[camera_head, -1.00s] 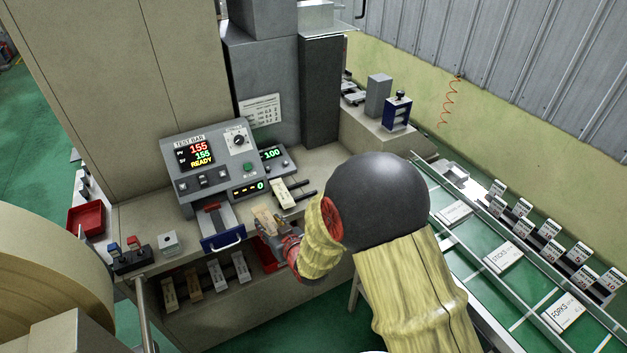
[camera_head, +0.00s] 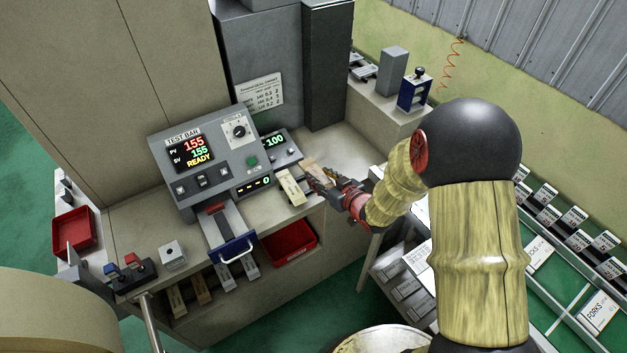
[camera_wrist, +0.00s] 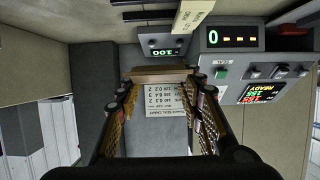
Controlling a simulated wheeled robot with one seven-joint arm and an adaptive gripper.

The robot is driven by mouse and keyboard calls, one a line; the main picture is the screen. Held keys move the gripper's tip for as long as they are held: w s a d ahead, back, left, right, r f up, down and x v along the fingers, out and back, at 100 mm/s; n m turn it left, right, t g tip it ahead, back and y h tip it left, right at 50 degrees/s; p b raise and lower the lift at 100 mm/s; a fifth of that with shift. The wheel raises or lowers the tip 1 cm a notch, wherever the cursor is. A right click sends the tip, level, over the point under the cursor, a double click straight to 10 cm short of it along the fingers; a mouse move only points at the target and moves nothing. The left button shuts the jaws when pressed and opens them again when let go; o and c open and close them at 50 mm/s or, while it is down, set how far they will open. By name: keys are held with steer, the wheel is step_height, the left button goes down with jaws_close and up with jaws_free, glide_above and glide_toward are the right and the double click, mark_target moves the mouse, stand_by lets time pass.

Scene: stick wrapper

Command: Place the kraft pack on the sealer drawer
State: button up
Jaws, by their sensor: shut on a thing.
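My gripper (camera_head: 330,180) is shut on the tan kraft pack (camera_head: 313,167), above the counter and right of the cream block by the meter. In the wrist view, my gripper (camera_wrist: 158,98) has the kraft pack (camera_wrist: 160,75) lying crosswise between its fingertips. The sealer drawer (camera_head: 222,232) is pulled out below the test bar panel, with a blue front and a pale handle. Its bed looks empty. The pack is to the right of the drawer and apart from it. Part of the pack is hidden by the fingers in the head view.
The test bar panel (camera_head: 197,155) reads 155 and READY. A cream block (camera_head: 291,187) lies between drawer and gripper. A small grey box (camera_head: 173,254) stands left of the drawer.

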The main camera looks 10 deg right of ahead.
steer(key=w+f, duration=0.2)
steer(key=w+f+b, duration=0.1)
steer(key=w+f, duration=0.1)
steer(key=w, duration=0.1)
steer(key=w+f, duration=0.3)
steer(key=shift+a+f+b, duration=0.1)
steer(key=shift+a+b, duration=0.2)
steer(key=shift+b, duration=0.05)
steer(key=shift+f+b, duration=0.45)
steer(key=shift+f, duration=1.1)
steer(key=shift+f, duration=0.15)
steer(key=o, duration=0.6)
